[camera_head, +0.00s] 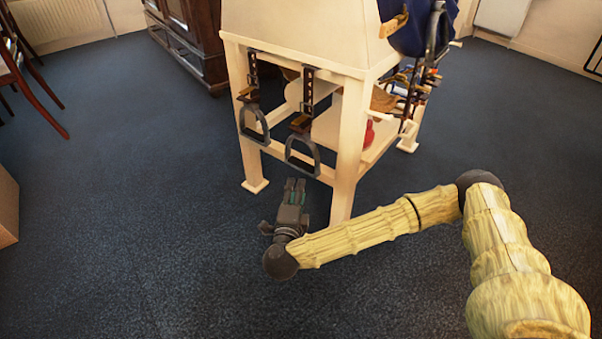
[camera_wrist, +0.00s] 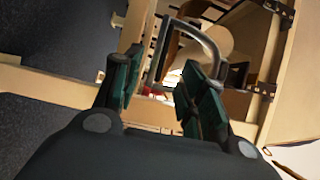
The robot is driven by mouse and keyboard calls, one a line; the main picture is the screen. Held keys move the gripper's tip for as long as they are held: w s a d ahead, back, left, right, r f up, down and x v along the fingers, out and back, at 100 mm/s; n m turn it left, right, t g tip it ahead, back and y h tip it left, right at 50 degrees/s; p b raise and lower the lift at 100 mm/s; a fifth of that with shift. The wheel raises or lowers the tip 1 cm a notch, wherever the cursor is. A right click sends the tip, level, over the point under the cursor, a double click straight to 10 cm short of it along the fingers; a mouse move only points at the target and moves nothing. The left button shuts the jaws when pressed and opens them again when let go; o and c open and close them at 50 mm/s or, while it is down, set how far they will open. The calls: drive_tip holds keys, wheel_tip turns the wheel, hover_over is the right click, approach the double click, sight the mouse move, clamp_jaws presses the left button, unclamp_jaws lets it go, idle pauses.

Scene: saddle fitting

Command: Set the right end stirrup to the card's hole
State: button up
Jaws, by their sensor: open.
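Two grey metal stirrups hang on dark straps at the near end of a cream wooden stand. The right one (camera_head: 303,166) hangs just above my gripper (camera_head: 295,183), from a strap (camera_head: 308,92) with holes in it. The left one (camera_head: 254,134) hangs farther left and a little higher in the picture. In the wrist view, a stirrup's grey loop (camera_wrist: 210,42) shows at and beyond my open, green-padded fingers (camera_wrist: 158,80). I cannot tell whether they touch it. I cannot make out the card in either view.
The cream stand (camera_head: 347,150) has a leg just right of my gripper and a lower shelf behind the stirrups. More tack (camera_head: 425,75) hangs on its right side. A dark wooden cabinet (camera_head: 190,40) stands behind. The blue floor (camera_head: 130,200) is clear to the left.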

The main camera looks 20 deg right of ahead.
sight(301, 170)
drive_tip(key=shift+w+a+f+b, duration=0.15)
drive_tip(key=shift+w+a+b, duration=0.15)
drive_tip(key=shift+w+a, duration=0.1)
drive_tip(key=shift+w, duration=0.2)
idle(0.3)
drive_tip(key=shift+w+d+b, duration=0.3)
drive_tip(key=shift+w+b, duration=0.05)
drive_tip(key=shift+b, duration=0.15)
drive_tip(key=b+x, duration=0.1)
drive_tip(key=x, duration=0.1)
drive_tip(key=b+x, duration=0.1)
drive_tip(key=x, duration=0.2)
drive_tip(key=d+b+x, duration=0.1)
drive_tip(key=b+x, duration=0.1)
drive_tip(key=x, duration=0.1)
drive_tip(key=shift+s+d, duration=0.1)
drive_tip(key=shift+s, duration=0.1)
drive_tip(key=shift+w+d+r+b, duration=0.2)
drive_tip(key=shift+w+b, duration=0.1)
drive_tip(key=shift+w, duration=0.3)
